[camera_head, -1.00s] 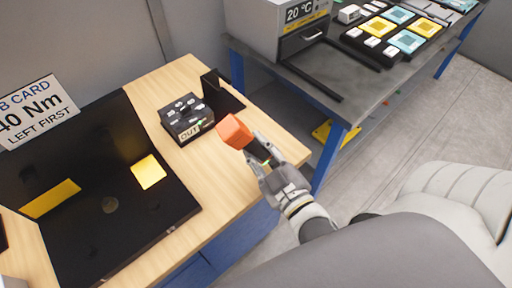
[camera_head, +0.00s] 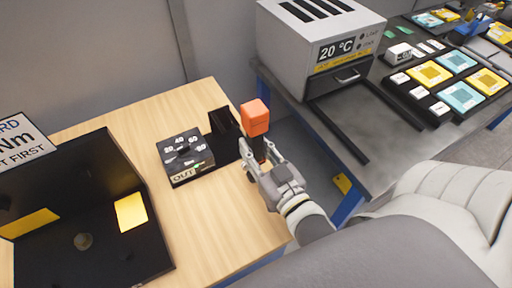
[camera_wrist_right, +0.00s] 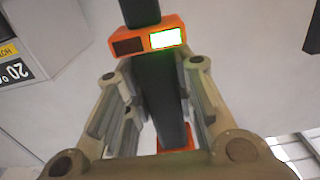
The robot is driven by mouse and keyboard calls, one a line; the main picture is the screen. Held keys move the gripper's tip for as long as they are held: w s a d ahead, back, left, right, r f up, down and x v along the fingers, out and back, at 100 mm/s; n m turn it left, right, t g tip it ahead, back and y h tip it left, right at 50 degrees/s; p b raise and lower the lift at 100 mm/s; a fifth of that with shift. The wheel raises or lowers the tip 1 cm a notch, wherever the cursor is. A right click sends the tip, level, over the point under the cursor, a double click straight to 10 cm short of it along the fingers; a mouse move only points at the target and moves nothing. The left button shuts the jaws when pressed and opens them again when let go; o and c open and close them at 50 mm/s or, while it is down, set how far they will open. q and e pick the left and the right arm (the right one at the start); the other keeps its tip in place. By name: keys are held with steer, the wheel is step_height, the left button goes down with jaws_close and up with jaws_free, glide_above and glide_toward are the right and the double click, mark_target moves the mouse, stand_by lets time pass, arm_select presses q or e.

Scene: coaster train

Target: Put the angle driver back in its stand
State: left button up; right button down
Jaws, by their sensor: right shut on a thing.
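The angle driver (camera_head: 255,118), an orange block on a black grip, stands roughly upright in my right gripper (camera_head: 259,168). In the right wrist view the black grip of the driver (camera_wrist_right: 158,95) runs between the two fingers (camera_wrist_right: 155,110), with a lit green-white window and a dark red one on its orange part. The black stand (camera_head: 222,124) is on the wooden table, just left of the driver in the head view. The driver appears apart from the stand; its lower end is hidden behind my gripper. My left gripper is not in view.
A black box with numbered marks and an "OUT" label (camera_head: 184,160) sits left of the stand. A black fixture with yellow pads (camera_head: 110,235) is further left. A grey oven reading 20 °C (camera_head: 318,50) stands on the side bench. Bare wood (camera_head: 215,215) lies in front.

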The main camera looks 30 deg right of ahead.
steer(key=shift+w+a+r, duration=0.1)
steer(key=shift+w+r, duration=0.25)
steer(key=shift+w, duration=0.25)
steer(key=w+p, duration=0.1)
steer(key=w, duration=0.3)
steer(key=shift+w+f, duration=0.15)
steer(key=shift+w, duration=0.05)
steer(key=shift+p, duration=0.3)
